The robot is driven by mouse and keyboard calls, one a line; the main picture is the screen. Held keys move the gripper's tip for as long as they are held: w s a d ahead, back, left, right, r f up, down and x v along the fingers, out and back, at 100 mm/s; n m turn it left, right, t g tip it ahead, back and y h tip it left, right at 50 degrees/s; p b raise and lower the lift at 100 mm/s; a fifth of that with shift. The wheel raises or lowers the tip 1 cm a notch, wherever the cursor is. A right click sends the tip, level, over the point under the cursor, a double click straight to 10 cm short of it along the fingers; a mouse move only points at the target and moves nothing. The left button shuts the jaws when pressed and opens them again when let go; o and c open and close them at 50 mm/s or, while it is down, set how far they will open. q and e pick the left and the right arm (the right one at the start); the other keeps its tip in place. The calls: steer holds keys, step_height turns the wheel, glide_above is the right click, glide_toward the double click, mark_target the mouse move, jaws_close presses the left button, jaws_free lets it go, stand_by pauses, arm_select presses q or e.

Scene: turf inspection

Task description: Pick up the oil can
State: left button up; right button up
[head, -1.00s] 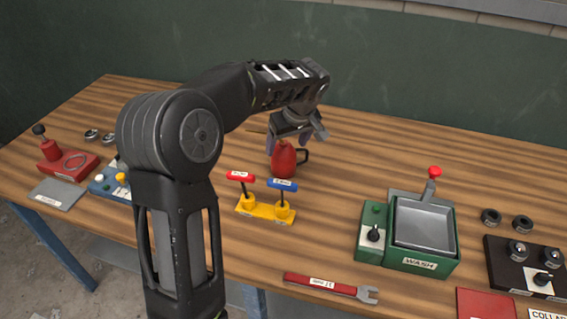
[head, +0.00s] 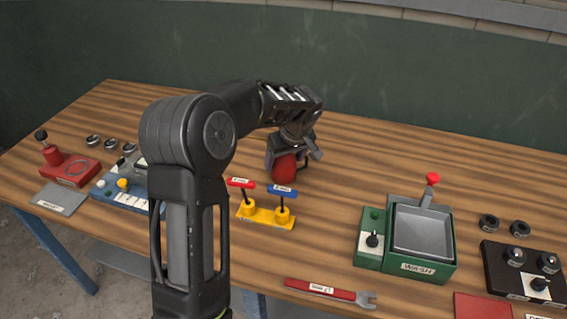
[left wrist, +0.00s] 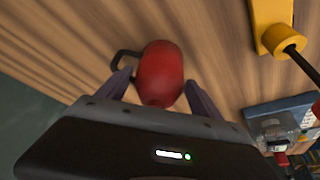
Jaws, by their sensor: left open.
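The oil can (head: 285,167) is red with a dark handle and stands on the wooden table behind the yellow lever block. My left gripper (head: 297,149) is lowered over it from above and hides its top in the head view. In the left wrist view the red can (left wrist: 160,72) lies between the two spread fingers of the left gripper (left wrist: 160,90), with its dark handle to the left. The fingers are open, one on each side of the can; I cannot tell whether either touches it. My right gripper is not in view.
A yellow block (head: 265,215) with red and blue levers stands just in front of the can. A green wash station (head: 369,252) is to the right, a red wrench (head: 330,291) at the front edge. A blue panel (head: 112,193) and red joystick box (head: 72,171) are left. The table behind is clear.

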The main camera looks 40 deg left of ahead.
arm_select(q)
steer(key=x, duration=0.2)
steer(key=shift+a+f, duration=0.15)
steer(key=shift+f, duration=0.05)
steer(key=shift+c, duration=0.2)
steer(key=c, duration=1.5)
